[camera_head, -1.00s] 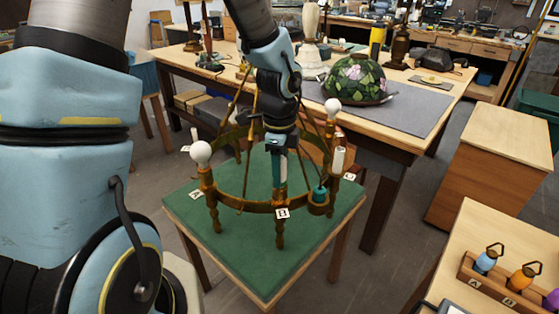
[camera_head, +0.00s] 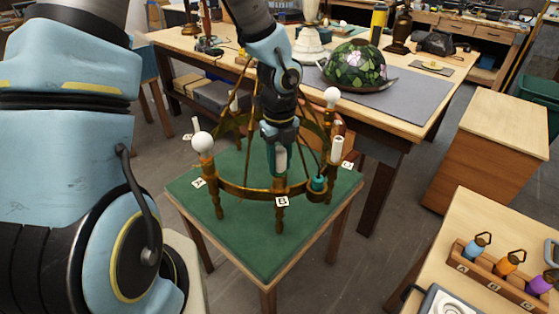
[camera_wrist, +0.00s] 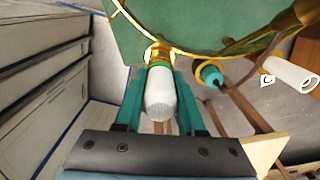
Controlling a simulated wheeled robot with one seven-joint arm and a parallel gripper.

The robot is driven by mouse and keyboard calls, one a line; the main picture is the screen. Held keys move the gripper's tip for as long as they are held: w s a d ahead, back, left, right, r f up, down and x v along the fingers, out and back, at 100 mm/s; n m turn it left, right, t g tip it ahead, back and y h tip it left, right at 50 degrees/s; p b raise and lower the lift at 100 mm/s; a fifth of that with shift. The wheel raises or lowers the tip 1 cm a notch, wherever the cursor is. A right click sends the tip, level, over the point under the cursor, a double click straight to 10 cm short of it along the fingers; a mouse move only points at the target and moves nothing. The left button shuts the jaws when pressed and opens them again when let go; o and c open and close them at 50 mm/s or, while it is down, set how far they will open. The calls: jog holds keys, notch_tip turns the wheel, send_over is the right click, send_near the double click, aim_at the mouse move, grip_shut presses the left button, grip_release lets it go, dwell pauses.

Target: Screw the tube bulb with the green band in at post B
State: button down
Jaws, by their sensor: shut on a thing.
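A white tube bulb (camera_wrist: 160,98) stands between the teal fingers of my gripper (camera_wrist: 161,95) in the wrist view, with its base end at the brass ring. In the head view my gripper (camera_head: 279,158) is shut on this bulb (camera_head: 281,161), directly above the post marked B (camera_head: 282,201) on the chandelier ring (camera_head: 245,192). Whether the bulb's base is seated in the socket is hard to tell. The ring stands on a green-topped table (camera_head: 248,245).
A round white bulb (camera_head: 202,143) stands at post A and another (camera_head: 332,95) at the back. A white tube (camera_head: 337,148) stands near post C, beside a teal cup (camera_head: 318,184). A stained-glass shade (camera_head: 356,68) is on the bench behind. Coloured bottles (camera_head: 508,261) sit in a rack at right.

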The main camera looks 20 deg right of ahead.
jog(key=shift+c, duration=2.2)
grip_release()
